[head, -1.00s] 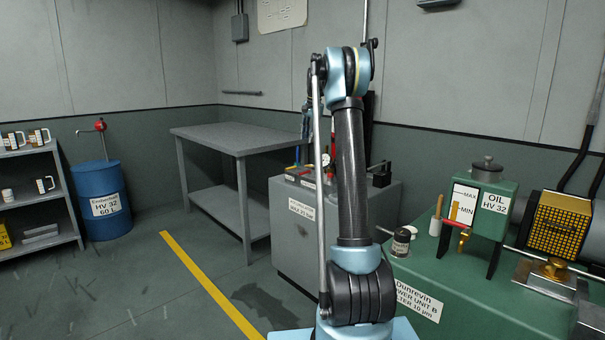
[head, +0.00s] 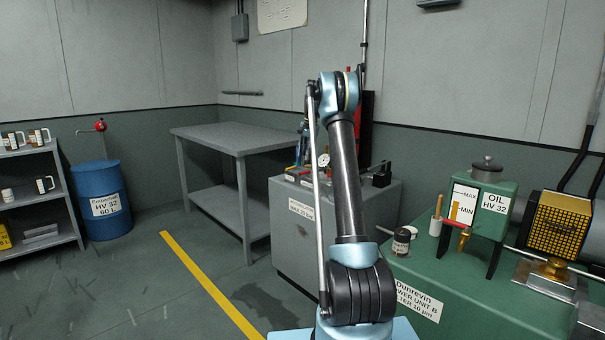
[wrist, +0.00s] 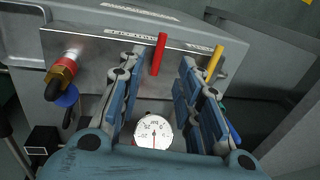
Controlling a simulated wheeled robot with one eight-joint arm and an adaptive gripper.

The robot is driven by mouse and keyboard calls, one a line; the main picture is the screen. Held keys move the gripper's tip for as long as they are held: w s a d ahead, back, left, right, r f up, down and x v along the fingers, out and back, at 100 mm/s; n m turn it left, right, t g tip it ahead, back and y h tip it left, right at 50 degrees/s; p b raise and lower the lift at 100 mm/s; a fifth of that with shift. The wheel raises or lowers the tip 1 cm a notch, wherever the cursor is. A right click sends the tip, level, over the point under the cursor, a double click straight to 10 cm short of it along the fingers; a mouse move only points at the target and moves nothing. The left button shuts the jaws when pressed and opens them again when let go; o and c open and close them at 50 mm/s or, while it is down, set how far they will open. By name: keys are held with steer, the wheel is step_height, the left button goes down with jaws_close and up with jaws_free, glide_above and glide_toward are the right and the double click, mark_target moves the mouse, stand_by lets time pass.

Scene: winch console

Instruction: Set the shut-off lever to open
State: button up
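On the console (head: 292,236), a red lever (wrist: 158,53) stands up near the middle of the wrist view. A yellow lever (wrist: 214,62) stands to its right, and part of a blue one (wrist: 233,132) shows lower right. No readable label tells which is the shut-off lever. My gripper (wrist: 162,58) is open, with one finger on each side of the red lever's line. It is empty, and I cannot tell how far the red lever is from the fingers. In the head view the gripper is mostly hidden behind my arm.
A round white gauge (wrist: 154,131) sits between the fingers in view. The green power unit (head: 470,290) stands right of the console and carries a red-handled brass valve (head: 464,238). A grey table (head: 240,138) stands behind.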

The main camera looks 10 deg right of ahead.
mark_target(303, 173)
steer(key=f, duration=0.3)
steer(key=w+f, duration=0.1)
steer(key=f, duration=0.2)
steer(key=a+f, duration=0.1)
steer(key=f, duration=0.2)
steer(key=shift+w+f, duration=0.15)
steer(key=shift+w, duration=0.05)
steer(key=shift+c, duration=0.2)
jaws_close()
steer(key=shift+a, duration=0.35)
